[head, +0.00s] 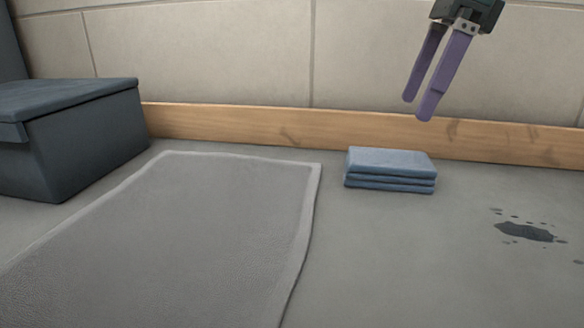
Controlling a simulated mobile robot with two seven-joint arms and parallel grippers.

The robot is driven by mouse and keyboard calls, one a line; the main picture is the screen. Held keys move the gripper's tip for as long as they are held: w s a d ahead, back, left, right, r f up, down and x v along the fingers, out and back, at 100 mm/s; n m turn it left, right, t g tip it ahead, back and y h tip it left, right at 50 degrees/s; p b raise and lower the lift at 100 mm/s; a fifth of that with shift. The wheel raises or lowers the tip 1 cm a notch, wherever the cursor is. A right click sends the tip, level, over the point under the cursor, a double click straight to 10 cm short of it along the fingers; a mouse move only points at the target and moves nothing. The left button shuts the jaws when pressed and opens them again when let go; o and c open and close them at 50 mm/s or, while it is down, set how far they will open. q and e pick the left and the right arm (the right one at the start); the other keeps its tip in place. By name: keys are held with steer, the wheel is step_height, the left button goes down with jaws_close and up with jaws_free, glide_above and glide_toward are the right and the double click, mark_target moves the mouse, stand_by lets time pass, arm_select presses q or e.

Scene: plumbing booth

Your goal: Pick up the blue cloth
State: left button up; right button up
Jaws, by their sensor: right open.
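The blue cloth (391,170) lies folded in a flat, layered stack on the grey floor, close to the wooden baseboard. It sits right of the grey mat and does not touch it. My right gripper (418,107) shows at the upper right with two purple fingers pointing down and a little left. It is open and empty, and in the picture it is above the cloth, apart from it. My left gripper is not in view.
A grey mat (200,225) covers the floor at left and centre. A dark grey box (85,145) stands at the far left. A wooden baseboard (250,126) runs along the tiled wall. A dark wet stain (525,232) marks the floor at right. Floor in front of the cloth is clear.

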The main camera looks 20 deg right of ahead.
mark_target(391, 157)
steer(key=x, duration=0.4)
steer(key=shift+s+a, duration=0.25)
steer(key=shift+s, duration=0.05)
steer(key=b+x, duration=0.1)
steer(key=x, duration=0.4)
steer(key=shift+w+f, duration=0.1)
steer(key=shift+f, duration=0.3)
steer(key=shift+d, duration=0.1)
steer(key=shift+c, duration=1.4)
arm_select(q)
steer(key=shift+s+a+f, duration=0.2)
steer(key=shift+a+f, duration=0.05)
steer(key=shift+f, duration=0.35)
arm_select(e)
steer(key=shift+r, duration=0.1)
steer(key=c, duration=0.8)
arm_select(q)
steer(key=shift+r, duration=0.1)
arm_select(e)
steer(key=shift+r, duration=0.1)
arm_select(q)
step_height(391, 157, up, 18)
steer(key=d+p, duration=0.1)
steer(key=p, duration=1.6)
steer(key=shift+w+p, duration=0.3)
steer(key=shift+p, duration=0.1)
arm_select(e)
step_height(391, 157, up, 20)
steer(key=shift+f, duration=0.1)
